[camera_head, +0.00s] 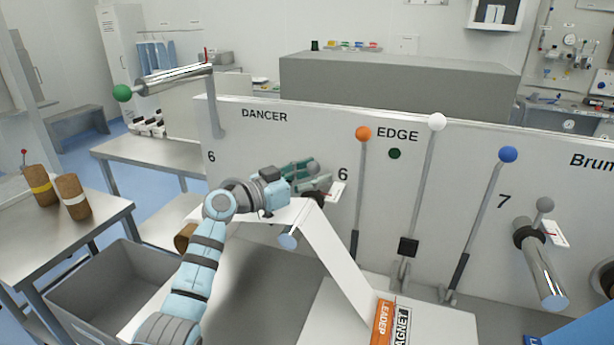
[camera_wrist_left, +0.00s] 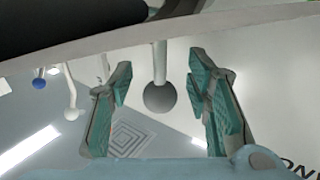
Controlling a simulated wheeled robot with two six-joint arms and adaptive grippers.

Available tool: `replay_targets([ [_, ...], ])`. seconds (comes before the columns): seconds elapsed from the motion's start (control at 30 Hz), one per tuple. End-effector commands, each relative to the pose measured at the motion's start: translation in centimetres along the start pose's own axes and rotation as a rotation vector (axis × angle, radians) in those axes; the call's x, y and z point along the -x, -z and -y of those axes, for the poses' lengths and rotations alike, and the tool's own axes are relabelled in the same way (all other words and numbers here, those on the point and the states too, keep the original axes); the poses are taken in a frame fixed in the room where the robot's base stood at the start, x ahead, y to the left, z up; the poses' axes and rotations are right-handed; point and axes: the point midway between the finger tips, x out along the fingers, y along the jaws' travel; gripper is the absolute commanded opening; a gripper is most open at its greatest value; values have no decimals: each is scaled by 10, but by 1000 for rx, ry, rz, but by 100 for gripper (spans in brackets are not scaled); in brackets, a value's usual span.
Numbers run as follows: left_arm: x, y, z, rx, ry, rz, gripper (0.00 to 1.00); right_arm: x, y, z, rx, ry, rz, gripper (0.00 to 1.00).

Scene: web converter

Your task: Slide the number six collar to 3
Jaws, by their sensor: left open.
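The number six collar is mostly hidden behind my left gripper (camera_head: 306,178) in the head view. A white scale plate (camera_head: 337,191) with a red mark shows just right of the fingers, under the printed 6 (camera_head: 343,173). The scale is too small to read. In the left wrist view my left gripper (camera_wrist_left: 160,85) is open, with green-padded fingers apart. A dark grey ball knob (camera_wrist_left: 160,97) on a pale stem shows between the fingers, with a visible gap on both sides. A dark rounded part (camera_wrist_left: 60,22) fills the top left. My right gripper is not in view.
A white web (camera_head: 335,245) runs below the left gripper. Levers with orange (camera_head: 363,134), white (camera_head: 436,122) and blue (camera_head: 508,154) balls stand to the right. Roller 7 (camera_head: 541,270) juts out farther right. A grey bin (camera_head: 110,290) is at lower left.

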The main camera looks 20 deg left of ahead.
Motion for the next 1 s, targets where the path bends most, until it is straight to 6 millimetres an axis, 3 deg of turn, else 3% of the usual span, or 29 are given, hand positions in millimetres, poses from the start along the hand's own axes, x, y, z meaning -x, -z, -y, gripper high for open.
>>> replay_targets([
  [0.17, 30, -2, 1, -5, 3, 3, 45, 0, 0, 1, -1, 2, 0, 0],
  [0.4, 95, -1, 0, -5, 2, 5, 45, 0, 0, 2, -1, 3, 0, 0],
  [0.5, 112, -1, 0, -3, 2, 4, 45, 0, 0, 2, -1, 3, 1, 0],
  [1.0, 119, 0, 0, 0, 0, 0, 45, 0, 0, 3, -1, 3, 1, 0],
])
